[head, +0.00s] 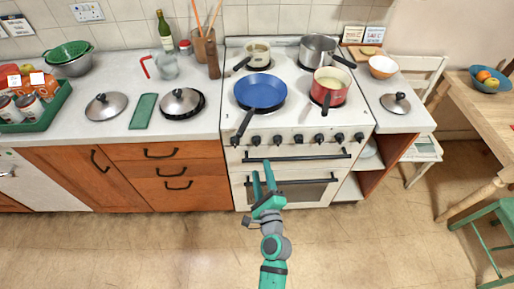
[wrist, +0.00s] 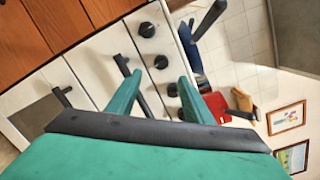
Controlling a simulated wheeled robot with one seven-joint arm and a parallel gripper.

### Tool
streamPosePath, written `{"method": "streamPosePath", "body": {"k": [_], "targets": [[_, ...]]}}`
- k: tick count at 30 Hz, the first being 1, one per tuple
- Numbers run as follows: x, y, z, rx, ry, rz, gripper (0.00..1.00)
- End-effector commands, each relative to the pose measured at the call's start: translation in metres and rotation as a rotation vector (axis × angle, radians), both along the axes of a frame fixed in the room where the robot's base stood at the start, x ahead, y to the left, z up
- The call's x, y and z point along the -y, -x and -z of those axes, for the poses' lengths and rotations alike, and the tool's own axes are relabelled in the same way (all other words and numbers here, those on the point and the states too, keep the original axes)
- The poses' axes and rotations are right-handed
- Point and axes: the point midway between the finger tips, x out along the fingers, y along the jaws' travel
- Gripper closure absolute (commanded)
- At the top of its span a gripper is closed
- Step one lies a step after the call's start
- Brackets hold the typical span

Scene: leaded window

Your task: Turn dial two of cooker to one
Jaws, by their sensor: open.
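The white cooker (head: 312,117) stands against the counter, with several black dials in a row along its front. The second dial from the left (head: 256,140) sits right of the blue pan's handle; I cannot read any marking or its setting. My gripper (head: 263,172) is open and empty in front of the cooker, below the dial row and near the oven handles, apart from the dials. In the wrist view, the cooker appears tilted; several dials show beyond the open fingers (wrist: 160,78), one of them a black dial (wrist: 161,62). I cannot tell which is dial two there.
A blue frying pan (head: 261,91) has its handle hanging over the front edge by the left dials. A red pot (head: 330,87) also points its handle forward. Black oven handles (head: 296,156) jut out below. The floor (head: 150,245) in front is clear.

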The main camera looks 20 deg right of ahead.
Motion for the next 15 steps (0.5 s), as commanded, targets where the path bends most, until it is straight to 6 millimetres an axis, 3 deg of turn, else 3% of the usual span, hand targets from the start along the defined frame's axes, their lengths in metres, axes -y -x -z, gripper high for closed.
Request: {"method": "streamPosePath", "body": {"k": [7,15], "targets": [[0.006,-0.021,-0.003,0.012,-0.024,-0.003,0.53],[0.013,-0.066,-0.003,0.011,-0.021,-0.004,0.53]]}}
